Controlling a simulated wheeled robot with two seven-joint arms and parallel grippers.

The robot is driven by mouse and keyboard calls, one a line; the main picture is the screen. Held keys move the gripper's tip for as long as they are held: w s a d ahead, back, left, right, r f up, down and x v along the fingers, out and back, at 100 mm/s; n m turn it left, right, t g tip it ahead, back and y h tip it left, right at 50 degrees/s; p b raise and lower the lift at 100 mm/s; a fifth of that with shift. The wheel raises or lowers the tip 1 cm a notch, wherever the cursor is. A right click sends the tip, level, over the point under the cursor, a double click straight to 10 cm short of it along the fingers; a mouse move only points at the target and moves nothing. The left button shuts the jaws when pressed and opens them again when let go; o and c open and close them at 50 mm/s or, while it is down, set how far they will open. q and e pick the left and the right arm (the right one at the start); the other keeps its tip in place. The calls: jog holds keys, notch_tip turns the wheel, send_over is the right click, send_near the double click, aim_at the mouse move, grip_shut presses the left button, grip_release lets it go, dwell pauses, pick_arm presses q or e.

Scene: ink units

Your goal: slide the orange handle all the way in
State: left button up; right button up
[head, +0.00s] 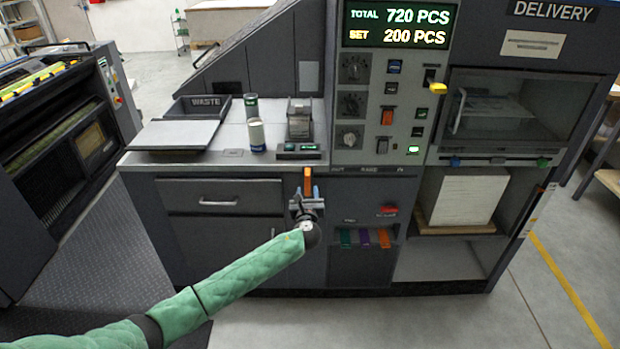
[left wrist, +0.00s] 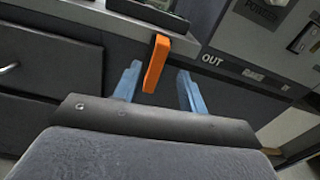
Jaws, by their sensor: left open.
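The orange handle (head: 308,181) sticks out from the front edge of the grey machine, just below the countertop. In the left wrist view the orange handle (left wrist: 156,63) stands between the two blue fingers, nearer the left one, with a visible gap to the right one. My left gripper (head: 308,193) is open in front of the machine; its fingers also show in the left wrist view (left wrist: 158,80). I cannot tell whether a finger touches the handle. The word OUT is printed to the right of the handle. My right gripper is not in view.
The machine's drawer (head: 218,197) lies left of the handle. Right of it is a panel with a red switch (head: 389,211) and several coloured tabs below. A WASTE tray (head: 197,107), a white can (head: 257,136) and a small dispenser (head: 300,119) stand on the countertop.

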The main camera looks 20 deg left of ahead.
aim_at(308, 181)
pick_arm(q)
jog(key=shift+m, duration=0.5)
jog(key=shift+p+x, duration=1.05)
jog(key=shift+x, duration=2.95)
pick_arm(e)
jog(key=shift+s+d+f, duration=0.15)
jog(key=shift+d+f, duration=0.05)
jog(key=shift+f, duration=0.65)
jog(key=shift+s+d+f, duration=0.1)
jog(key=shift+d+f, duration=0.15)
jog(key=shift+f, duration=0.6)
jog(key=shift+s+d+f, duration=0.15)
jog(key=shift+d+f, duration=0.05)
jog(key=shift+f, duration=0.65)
pick_arm(q)
jog(key=shift+f, duration=0.25)
grip_shut()
